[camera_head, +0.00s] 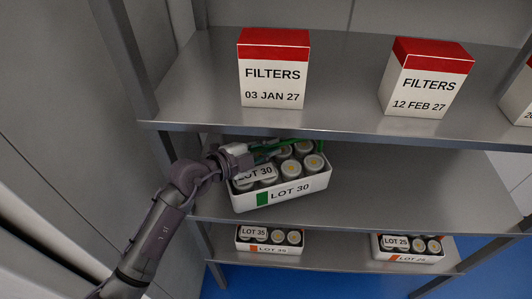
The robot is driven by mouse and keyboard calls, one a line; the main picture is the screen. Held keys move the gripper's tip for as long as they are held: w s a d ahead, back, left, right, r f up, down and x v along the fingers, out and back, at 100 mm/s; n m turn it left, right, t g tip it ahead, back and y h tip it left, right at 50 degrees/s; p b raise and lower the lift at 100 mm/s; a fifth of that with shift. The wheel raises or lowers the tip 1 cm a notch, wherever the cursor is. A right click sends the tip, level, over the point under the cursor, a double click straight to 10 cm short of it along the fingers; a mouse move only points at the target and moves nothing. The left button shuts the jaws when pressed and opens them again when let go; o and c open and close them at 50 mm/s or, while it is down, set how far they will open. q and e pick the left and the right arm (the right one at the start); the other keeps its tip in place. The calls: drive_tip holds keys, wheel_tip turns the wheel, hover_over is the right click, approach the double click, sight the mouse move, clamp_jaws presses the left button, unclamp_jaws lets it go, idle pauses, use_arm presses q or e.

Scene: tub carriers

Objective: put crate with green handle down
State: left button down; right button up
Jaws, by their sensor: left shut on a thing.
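The crate with the green handle (300,191) is a white open tub labelled LOT 30, with a green patch on its front and several grey cylinders inside. It is at the left of the middle shelf (410,195), slightly tilted in the picture. I cannot tell whether its base touches the shelf. My left gripper (262,150) is shut on the green handle over the crate's left part, below the upper shelf's edge. My right gripper does not show.
On the upper shelf (340,90) stand FILTERS boxes (274,80) (425,85). On the lower shelf (340,262) stand a LOT 35 crate (268,248) and a LOT 25 crate (410,257). A shelf post is close to my left arm. The middle shelf is clear on the right.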

sight(275, 163)
use_arm(q)
drive_tip(key=w, duration=0.2)
drive_tip(key=w+d+f, duration=0.1)
drive_tip(key=w+f, duration=0.1)
drive_tip(key=w, duration=0.1)
drive_tip(key=shift+w+d+f+b, duration=0.15)
drive_tip(key=shift+w+f+b, duration=0.1)
drive_tip(key=shift+w+b, duration=0.05)
wheel_tip(275, 163, down, 3)
drive_tip(key=shift+f+b, duration=0.2)
drive_tip(key=shift+b, duration=0.15)
drive_tip(key=shift+f, duration=0.35)
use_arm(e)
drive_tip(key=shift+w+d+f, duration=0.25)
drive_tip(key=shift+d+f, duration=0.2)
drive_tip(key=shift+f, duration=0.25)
use_arm(q)
drive_tip(key=c, duration=1.4)
unclamp_jaws()
drive_tip(key=shift+s+f, duration=0.15)
drive_tip(key=shift+f, duration=0.25)
drive_tip(key=shift+c, duration=0.2)
drive_tip(key=shift+o, duration=1.3)
